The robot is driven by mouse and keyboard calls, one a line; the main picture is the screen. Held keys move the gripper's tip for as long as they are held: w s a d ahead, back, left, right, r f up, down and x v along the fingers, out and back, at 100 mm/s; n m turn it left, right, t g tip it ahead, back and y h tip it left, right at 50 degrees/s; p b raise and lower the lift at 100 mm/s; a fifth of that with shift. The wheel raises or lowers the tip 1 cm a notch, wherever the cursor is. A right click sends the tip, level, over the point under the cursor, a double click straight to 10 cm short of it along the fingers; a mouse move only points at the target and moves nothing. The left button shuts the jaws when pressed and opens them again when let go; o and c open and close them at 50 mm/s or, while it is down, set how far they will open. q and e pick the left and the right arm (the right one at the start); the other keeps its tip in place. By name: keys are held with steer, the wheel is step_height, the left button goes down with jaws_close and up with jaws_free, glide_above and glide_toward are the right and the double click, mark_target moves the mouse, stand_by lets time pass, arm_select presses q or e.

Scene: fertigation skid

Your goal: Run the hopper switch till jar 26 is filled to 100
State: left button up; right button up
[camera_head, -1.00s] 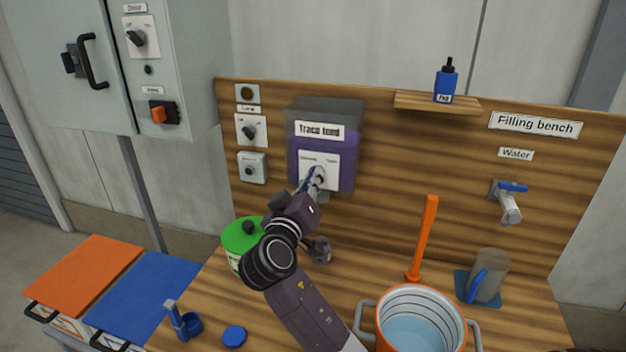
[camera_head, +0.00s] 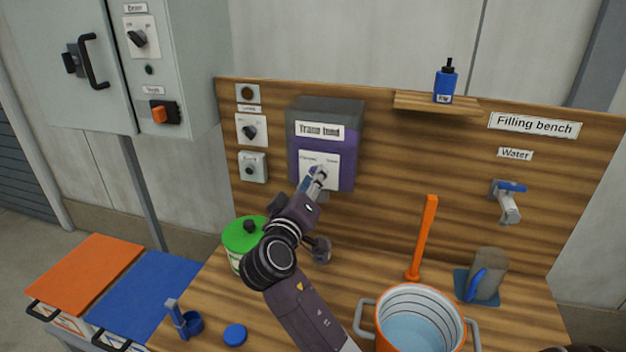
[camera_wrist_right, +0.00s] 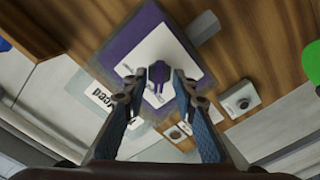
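The trace feed hopper (camera_head: 352,150) is a grey and purple box on the wooden back panel, with a white switch plate (camera_head: 333,163) on its front. My right gripper (camera_head: 319,174) reaches up to this plate. A green-lidded jar (camera_head: 243,236) stands left of my arm. I cannot read a number 26 on any jar; my arm covers part of the area below the hopper. My left gripper is not in view.
An orange pot (camera_head: 420,322) of water stands at the front right, by an orange paddle (camera_head: 424,240). A grey jug (camera_head: 489,274) sits under the water tap (camera_head: 507,200). A blue cap (camera_head: 235,334) and blue scoop (camera_head: 186,322) lie at front left.

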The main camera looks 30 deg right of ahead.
steer(key=v, duration=1.2)
stand_by(0.5)
